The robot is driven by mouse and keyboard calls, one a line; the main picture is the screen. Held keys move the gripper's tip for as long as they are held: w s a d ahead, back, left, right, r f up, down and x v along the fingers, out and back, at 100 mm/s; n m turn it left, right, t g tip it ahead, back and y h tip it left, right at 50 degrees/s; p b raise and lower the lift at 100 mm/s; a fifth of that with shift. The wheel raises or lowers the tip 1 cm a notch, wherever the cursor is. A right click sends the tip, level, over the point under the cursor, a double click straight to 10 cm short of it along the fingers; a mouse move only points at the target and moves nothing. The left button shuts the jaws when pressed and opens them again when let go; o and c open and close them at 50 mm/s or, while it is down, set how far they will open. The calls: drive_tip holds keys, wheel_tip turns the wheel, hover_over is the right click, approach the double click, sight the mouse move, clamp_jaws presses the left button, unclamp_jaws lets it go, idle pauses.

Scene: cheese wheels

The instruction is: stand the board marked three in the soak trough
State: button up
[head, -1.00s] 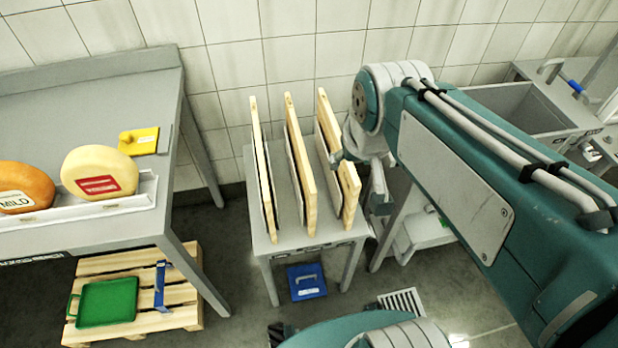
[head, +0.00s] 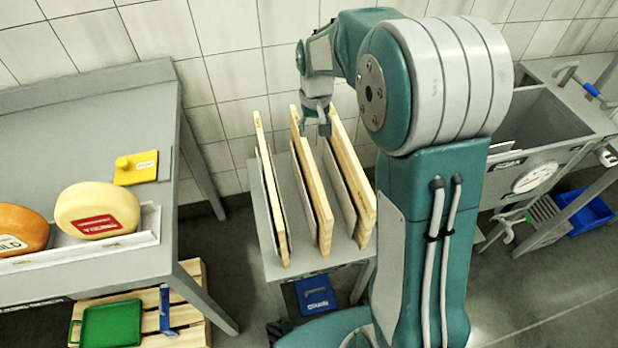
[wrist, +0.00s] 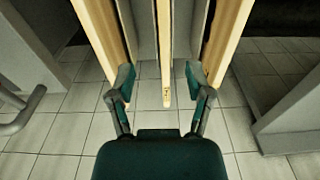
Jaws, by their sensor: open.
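Three wooden boards stand upright on edge on a small grey stand (head: 340,255): left board (head: 271,195), middle board (head: 318,190) and right board (head: 352,180). In the wrist view the middle board (wrist: 164,50) carries a small dark mark on its end, too small to read surely. My gripper (head: 314,128) is over the far top of the boards, by the middle one. In the wrist view my gripper (wrist: 160,80) is open, its fingers apart on either side of the middle board's end. The grey trough (head: 545,125) is at the right, partly hidden by my arm.
A blue box (head: 315,296) lies below the stand. A round dial (head: 535,177) is on the trough's front. A tiled wall closes the back.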

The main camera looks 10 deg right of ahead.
hover_over(309, 154)
drive_tip(key=shift+g, duration=0.3)
wheel_tip(309, 154, down, 4)
drive_tip(key=shift+s+f, duration=0.15)
drive_tip(key=shift+a+f, duration=0.15)
drive_tip(key=shift+f, duration=0.15)
drive_tip(key=f, duration=0.5)
drive_tip(key=shift+d+f, duration=0.15)
drive_tip(key=shift+d, duration=0.05)
drive_tip(key=f, duration=0.3)
drive_tip(key=w+f, duration=0.1)
drive_tip(key=f, duration=0.1)
drive_tip(key=shift+a+f, duration=0.15)
clamp_jaws()
